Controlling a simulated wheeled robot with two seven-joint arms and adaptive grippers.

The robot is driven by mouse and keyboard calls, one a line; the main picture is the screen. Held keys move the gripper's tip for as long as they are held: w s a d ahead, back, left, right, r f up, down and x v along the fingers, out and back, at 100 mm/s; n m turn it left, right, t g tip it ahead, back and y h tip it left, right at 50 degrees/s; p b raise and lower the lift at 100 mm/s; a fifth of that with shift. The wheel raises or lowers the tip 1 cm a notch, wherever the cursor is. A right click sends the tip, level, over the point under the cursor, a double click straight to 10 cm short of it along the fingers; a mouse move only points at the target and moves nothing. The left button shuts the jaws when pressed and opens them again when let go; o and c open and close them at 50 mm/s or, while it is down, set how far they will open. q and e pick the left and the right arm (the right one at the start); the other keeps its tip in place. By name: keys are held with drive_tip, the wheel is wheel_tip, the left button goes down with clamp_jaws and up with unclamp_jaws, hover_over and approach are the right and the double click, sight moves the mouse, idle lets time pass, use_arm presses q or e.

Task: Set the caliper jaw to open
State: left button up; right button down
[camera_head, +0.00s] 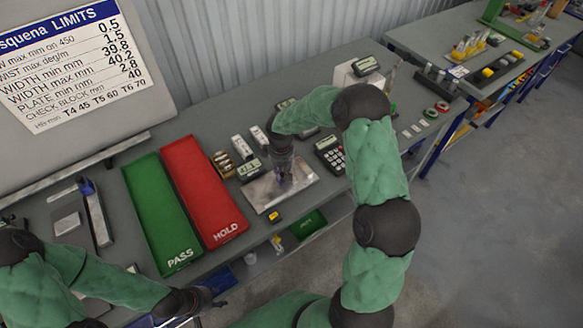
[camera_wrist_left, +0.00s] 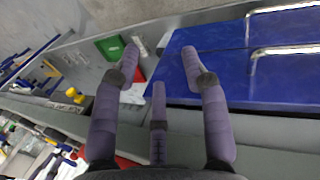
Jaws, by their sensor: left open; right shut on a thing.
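I cannot make out a caliper with certainty. A long metal tool with a blue part (camera_head: 95,212) lies at the table's left end; its jaw cannot be read. My right gripper (camera_head: 284,182) points down over a pale plate (camera_head: 262,195) in the middle of the table. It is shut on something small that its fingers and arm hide. My left gripper (camera_head: 207,300) is low by the front edge of the table. In the left wrist view its purple fingers (camera_wrist_left: 160,62) are spread and empty.
The green PASS tray (camera_head: 160,208) and red HOLD tray (camera_head: 203,188) lie left of the plate. A calculator (camera_head: 329,153) and a small display unit (camera_head: 249,170) stand near it. Blue drawers (camera_wrist_left: 215,80) are below the left fingers. A second bench (camera_head: 440,45) stands at right.

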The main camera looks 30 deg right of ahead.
drive_tip(key=a, duration=0.3)
drive_tip(key=a+b, duration=0.1)
drive_tip(key=a, duration=0.1)
drive_tip(key=shift+s+a+f, duration=0.1)
drive_tip(key=shift+s+a, duration=0.15)
drive_tip(key=shift+s, duration=0.05)
drive_tip(key=shift+a, duration=0.2)
drive_tip(key=c, duration=1.4)
unclamp_jaws()
drive_tip(key=o, duration=0.3)
drive_tip(key=shift+a, duration=0.15)
drive_tip(key=shift+r, duration=0.4)
wheel_tip(320, 180, up, 11)
drive_tip(key=shift+r, duration=0.15)
